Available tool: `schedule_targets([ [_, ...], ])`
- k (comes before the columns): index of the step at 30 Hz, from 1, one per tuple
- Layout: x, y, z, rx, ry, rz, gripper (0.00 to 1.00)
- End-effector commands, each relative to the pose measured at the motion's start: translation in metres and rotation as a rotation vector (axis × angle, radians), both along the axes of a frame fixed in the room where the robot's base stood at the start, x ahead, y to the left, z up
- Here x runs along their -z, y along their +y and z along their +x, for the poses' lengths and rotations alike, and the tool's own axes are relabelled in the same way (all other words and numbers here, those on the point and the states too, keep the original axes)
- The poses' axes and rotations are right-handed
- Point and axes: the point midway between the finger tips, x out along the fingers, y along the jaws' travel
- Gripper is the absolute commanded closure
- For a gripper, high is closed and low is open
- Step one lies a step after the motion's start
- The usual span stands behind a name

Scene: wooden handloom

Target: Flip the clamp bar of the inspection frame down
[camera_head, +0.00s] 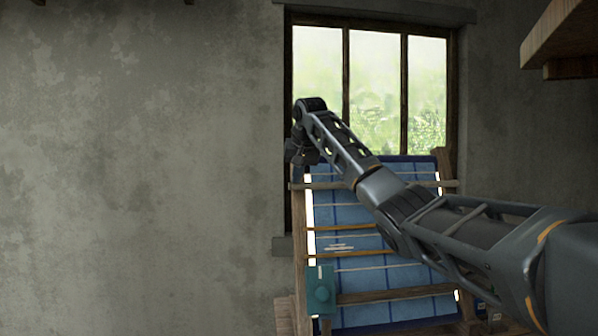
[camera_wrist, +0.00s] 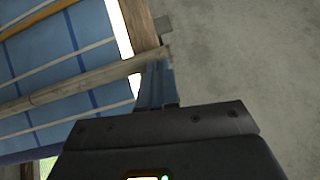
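The inspection frame stands tilted in front of the window, with blue cloth (camera_head: 350,215) stretched on it. A pale wooden bar, which looks like the clamp bar (camera_head: 330,186), crosses its upper part. In the wrist view the bar (camera_wrist: 85,80) runs from the left edge to the frame's wooden side rail (camera_wrist: 138,25). My gripper (camera_head: 297,160) is at the frame's upper left corner. In the wrist view its blue fingers (camera_wrist: 158,66) lie together, with their tips at the bar's end. They look shut, with nothing seen between them. I cannot tell whether they touch the bar.
Several thinner rods cross the cloth lower down. The window (camera_head: 375,85) is behind. A wooden beam (camera_head: 565,35) juts in at the upper right. The space left of the frame, before the wall, is clear.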

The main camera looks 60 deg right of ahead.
Motion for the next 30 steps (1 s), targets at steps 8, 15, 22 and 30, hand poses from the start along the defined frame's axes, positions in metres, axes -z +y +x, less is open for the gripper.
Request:
schedule_targets([
  [8, -0.045, 0.011, -0.004, -0.004, -0.019, -0.020, 1.00],
  [15, -0.083, 0.032, -0.021, -0.002, -0.020, -0.021, 1.00],
  [22, -0.106, 0.044, -0.031, -0.001, -0.019, -0.021, 1.00],
  [30, -0.111, 0.047, -0.033, 0.000, -0.018, -0.020, 1.00],
])
